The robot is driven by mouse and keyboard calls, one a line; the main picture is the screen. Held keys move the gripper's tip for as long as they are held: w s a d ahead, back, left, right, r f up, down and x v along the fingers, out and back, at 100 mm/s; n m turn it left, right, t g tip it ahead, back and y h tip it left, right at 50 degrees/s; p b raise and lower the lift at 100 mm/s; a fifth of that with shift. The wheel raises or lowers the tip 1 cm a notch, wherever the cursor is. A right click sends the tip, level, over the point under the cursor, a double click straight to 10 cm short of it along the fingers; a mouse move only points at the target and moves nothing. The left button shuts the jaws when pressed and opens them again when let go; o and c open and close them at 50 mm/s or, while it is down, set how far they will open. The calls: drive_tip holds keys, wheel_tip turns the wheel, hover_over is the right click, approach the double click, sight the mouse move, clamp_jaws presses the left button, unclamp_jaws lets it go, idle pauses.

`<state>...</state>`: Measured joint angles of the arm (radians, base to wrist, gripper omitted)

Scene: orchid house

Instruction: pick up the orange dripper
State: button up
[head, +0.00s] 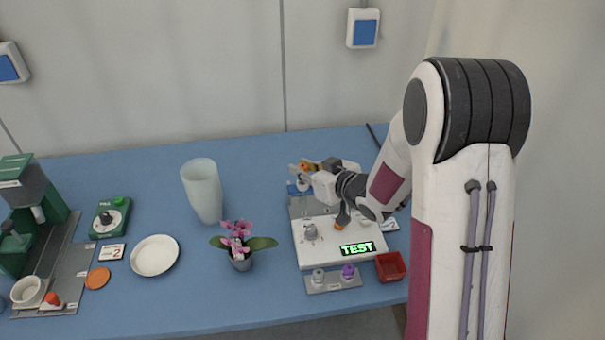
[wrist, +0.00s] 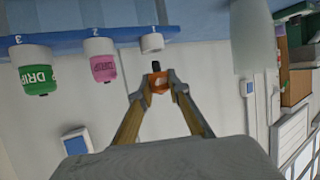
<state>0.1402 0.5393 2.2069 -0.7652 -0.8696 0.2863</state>
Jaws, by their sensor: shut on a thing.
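My gripper (wrist: 158,88) is shut on the orange dripper (wrist: 159,83), a small orange piece with a dark tip, between its two fingertips. In the wrist view it is just below a white collar (wrist: 152,43) marked 1, with a small gap between them. That collar looks empty. In the head view my gripper (head: 304,169) is over the far end of the white device, and a bit of orange shows at its fingers. The fingers hide part of the dripper.
A green dripper (wrist: 38,80) and a pink dripper (wrist: 103,68) sit in neighbouring collars. On the blue table are a white device with a TEST display (head: 357,248), a red tray (head: 391,266), an orchid (head: 240,247), a pale vase (head: 203,190) and a white plate (head: 154,256).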

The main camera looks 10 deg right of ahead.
sight(303, 166)
drive_tip(key=shift+r, duration=3.6)
